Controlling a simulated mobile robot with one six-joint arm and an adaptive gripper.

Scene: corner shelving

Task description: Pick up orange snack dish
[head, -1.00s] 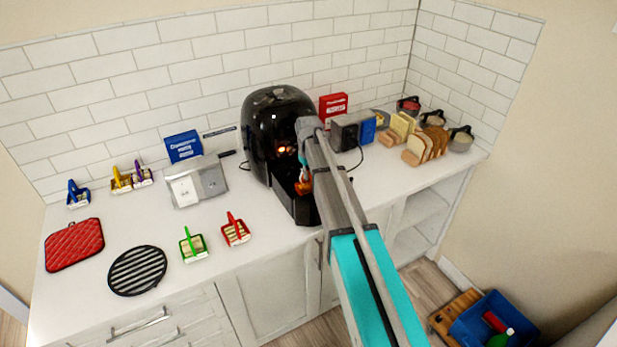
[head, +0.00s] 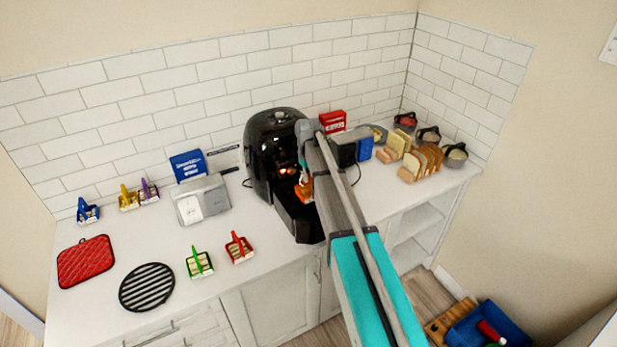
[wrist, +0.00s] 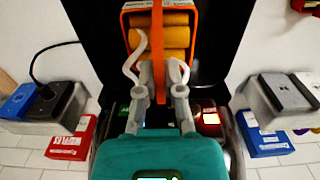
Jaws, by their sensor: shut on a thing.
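The orange snack dish (wrist: 192,16) holds tan rolls and has an upright orange handle (wrist: 157,45). My gripper (wrist: 158,75) is shut on this handle, with one finger on each side. In the head view the dish (head: 303,191) hangs in front of the black air fryer (head: 262,150), over its pulled-out drawer (head: 298,222). My arm hides part of the dish and most of the gripper there. I cannot tell exactly how high the dish is above the drawer.
Green (head: 199,264) and red (head: 239,248) snack dishes stand left of the drawer. A black striped round mat (head: 147,287) and red pad (head: 86,262) lie further left. A toaster (head: 343,150) and bread (head: 420,163) stand to the right. The front counter between mat and green dish is narrow.

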